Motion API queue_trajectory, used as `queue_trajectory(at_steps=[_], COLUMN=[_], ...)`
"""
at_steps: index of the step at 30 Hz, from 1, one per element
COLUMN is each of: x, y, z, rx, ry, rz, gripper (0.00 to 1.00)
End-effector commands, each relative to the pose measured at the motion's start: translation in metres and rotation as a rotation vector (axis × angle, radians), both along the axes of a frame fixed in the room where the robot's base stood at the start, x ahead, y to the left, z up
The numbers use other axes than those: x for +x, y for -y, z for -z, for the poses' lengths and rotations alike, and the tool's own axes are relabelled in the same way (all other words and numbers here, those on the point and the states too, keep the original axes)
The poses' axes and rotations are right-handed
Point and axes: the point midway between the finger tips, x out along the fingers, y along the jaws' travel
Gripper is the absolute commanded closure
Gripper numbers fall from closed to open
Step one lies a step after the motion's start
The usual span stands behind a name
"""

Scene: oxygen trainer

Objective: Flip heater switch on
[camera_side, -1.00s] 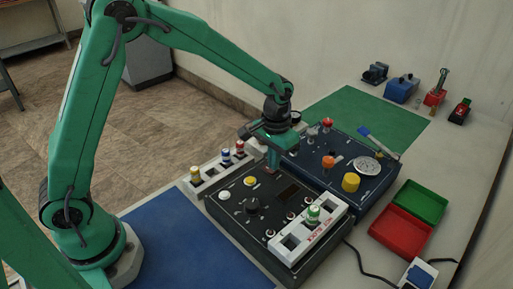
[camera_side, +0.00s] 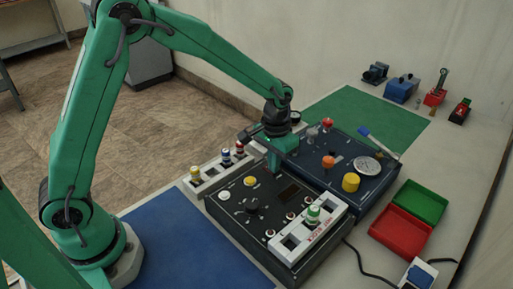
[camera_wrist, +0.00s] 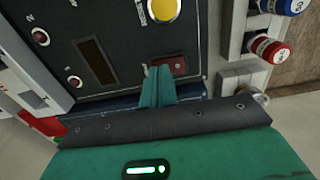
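The dark control panel (camera_side: 230,222) lies flat, with knobs, buttons and a display on top. In the wrist view a small dark-red rocker switch (camera_wrist: 179,65) sits on the panel (camera_wrist: 125,72) near its edge, below the yellow button (camera_wrist: 163,10). My gripper (camera_wrist: 159,70) points at the panel with its green fingertips together and nothing between them. Its tips are right beside the rocker and partly overlap it; I cannot tell whether they touch it. In the side view my gripper (camera_side: 273,170) is over the panel's far edge and hides the rocker.
A white rack with coloured-top valves (camera_side: 210,175) stands close to the panel's left. A second dark panel with a gauge (camera_side: 367,165) stands behind. Red (camera_side: 400,232) and green (camera_side: 420,203) trays lie to the right. The blue mat (camera_side: 190,245) is clear.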

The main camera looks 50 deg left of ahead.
Motion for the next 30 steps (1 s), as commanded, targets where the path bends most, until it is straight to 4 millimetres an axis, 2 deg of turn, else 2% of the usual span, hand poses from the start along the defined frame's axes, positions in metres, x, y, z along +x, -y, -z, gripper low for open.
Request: queue_trajectory(at_steps=[11, 30], x=[0.000, 0.000], y=[0.000, 0.000], z=[-0.004, -0.040], rx=[0.000, 0.000], ry=[0.000, 0.001], rz=[0.000, 0.000], gripper=[1.00, 1.00])
